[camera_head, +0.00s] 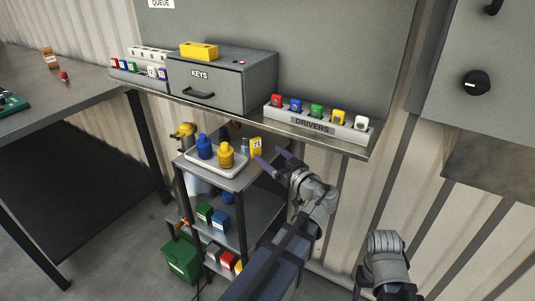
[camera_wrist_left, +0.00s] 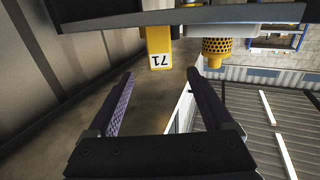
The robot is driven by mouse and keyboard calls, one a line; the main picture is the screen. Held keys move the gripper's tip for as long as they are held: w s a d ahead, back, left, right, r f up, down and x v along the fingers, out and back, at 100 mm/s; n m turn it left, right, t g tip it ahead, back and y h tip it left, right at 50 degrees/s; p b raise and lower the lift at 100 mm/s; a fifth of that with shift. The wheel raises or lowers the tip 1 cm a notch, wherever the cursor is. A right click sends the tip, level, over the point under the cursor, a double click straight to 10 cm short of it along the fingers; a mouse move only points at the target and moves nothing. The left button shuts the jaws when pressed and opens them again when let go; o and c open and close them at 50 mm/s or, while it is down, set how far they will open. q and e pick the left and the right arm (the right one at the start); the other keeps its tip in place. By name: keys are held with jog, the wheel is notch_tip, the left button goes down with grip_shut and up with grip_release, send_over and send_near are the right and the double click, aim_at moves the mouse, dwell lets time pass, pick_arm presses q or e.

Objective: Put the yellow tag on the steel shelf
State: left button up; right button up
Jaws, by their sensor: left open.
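The yellow tag (camera_head: 256,146), marked 71, stands at the right end of the top of a small grey cart. In the left wrist view the tag (camera_wrist_left: 158,48) shows upside down at the top, ahead of the fingers. My left gripper (camera_head: 274,163) is open and empty, just right of the tag and apart from it; both fingers (camera_wrist_left: 160,88) are spread in the wrist view. A steel shelf (camera_head: 240,122) runs along the wall above the cart. My right arm is at the lower right; a dark finger (camera_head: 357,284) shows there, but its jaw opening is hidden.
A white tray (camera_head: 208,168) with a blue bottle (camera_head: 204,146) and a yellow bottle (camera_head: 226,154) is left of the tag. The wall shelf carries the KEYS box (camera_head: 222,82) and DRIVERS rack (camera_head: 318,124), with a small gap between. A workbench (camera_head: 60,95) stands at left.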

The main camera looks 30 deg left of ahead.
aim_at(257, 144)
pick_arm(q)
jog(key=shift+x, duration=4.4)
grip_shut()
